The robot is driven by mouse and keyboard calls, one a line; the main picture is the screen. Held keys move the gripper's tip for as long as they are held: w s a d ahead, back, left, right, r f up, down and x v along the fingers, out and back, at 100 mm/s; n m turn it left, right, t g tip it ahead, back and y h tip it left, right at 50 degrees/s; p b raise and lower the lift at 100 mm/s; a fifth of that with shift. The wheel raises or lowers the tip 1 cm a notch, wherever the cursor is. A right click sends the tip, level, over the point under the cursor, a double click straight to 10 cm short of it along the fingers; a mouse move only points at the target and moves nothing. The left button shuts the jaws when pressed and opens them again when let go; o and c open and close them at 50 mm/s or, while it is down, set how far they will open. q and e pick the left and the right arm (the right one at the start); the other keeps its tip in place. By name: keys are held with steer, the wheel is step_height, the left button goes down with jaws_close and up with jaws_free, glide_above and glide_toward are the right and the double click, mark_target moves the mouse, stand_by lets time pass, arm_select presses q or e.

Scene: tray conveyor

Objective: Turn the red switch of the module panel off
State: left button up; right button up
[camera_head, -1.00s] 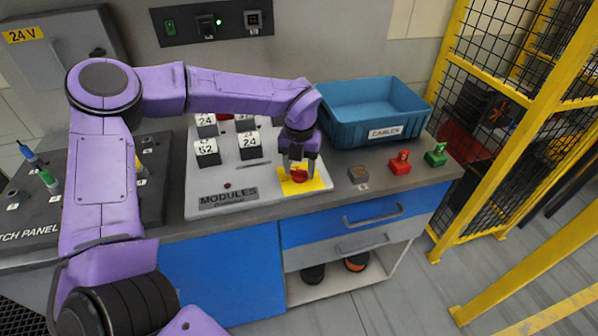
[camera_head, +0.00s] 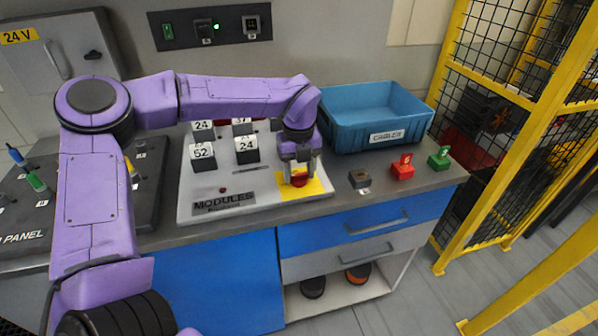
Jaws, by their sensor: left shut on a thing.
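The red switch (camera_head: 299,180) sits on a yellow square at the right front corner of the light grey module panel (camera_head: 232,206). My left gripper (camera_head: 300,176) points down over it, and its fingers are shut on the red switch. The fingers hide part of the switch, and I cannot tell its exact turn angle. Several numbered modules, one of them marked 52 (camera_head: 203,157), stand upright on the panel behind and to the left. My right gripper is not in view.
A blue cables bin (camera_head: 375,108) stands just behind and right of the gripper. Grey (camera_head: 359,179), red (camera_head: 402,167) and green (camera_head: 439,158) blocks line the bench's right part. A dark patch panel (camera_head: 30,213) lies left. A yellow fence (camera_head: 448,128) stands right.

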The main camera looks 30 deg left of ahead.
mark_target(298, 174)
arm_select(q)
steer(key=shift+a, duration=0.15)
steer(key=o, duration=1)
steer(key=shift+w, duration=0.1)
steer(key=shift+o, duration=0.2)
steer(key=shift+a+f, duration=0.1)
step_height(298, 174, up, 10)
steer(key=b, duration=0.1)
steer(key=shift+r, duration=0.25)
